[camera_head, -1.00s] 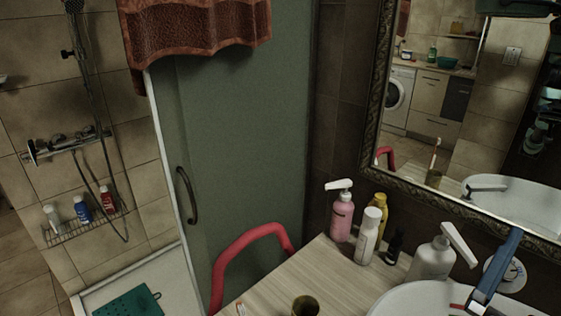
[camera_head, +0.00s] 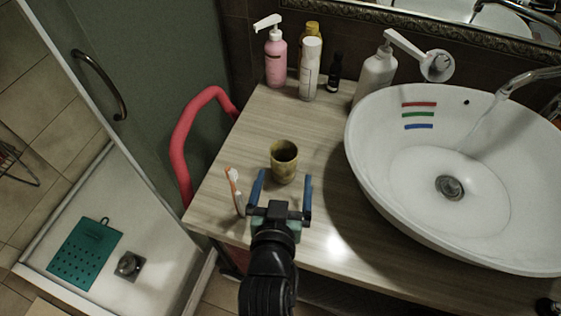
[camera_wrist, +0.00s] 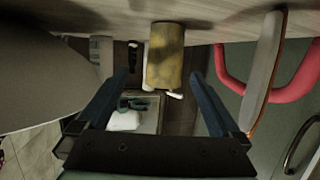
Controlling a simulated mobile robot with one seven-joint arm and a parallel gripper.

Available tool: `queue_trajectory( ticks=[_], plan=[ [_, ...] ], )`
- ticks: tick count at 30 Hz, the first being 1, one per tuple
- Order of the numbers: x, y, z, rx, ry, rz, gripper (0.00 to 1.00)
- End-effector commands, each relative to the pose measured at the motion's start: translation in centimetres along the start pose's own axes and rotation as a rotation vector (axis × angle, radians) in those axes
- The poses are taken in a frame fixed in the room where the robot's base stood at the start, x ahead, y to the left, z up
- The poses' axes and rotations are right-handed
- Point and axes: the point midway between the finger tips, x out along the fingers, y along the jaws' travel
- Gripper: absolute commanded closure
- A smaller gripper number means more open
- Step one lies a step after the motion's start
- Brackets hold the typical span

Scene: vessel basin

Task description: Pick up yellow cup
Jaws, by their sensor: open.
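The yellow cup (camera_head: 284,163) is mottled olive-yellow and stands upright on the wooden countertop. My gripper (camera_head: 283,184) is open at the front part of the counter, with its two blue fingers pointing toward the cup. The cup is just beyond the fingertips and looks apart from them. In the wrist view the cup (camera_wrist: 165,56) appears in the gap between the two fingers (camera_wrist: 160,78), with nothing held. The wrist picture is upside down, with the countertop at its top.
A toothbrush (camera_head: 235,190) stands close to the left finger. The white basin (camera_head: 385,205) is to the right. A pink pump bottle (camera_head: 276,58), a white bottle (camera_head: 310,70) and other bottles stand behind. A red rail (camera_head: 183,140) runs along the left.

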Motion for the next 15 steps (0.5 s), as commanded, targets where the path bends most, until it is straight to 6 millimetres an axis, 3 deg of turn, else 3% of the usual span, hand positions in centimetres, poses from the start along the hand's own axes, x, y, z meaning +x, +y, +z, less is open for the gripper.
queue_trajectory(
  ticks=[3,10,15],
  plan=[
    [1.4,-0.1,0.0,-0.001,0.001,-0.001,0.00],
    [2.7,-0.1,0.0,-0.001,0.001,0.001,0.00],
    [5.1,-0.6,0.0,-0.003,0.001,0.001,0.00]
  ],
)
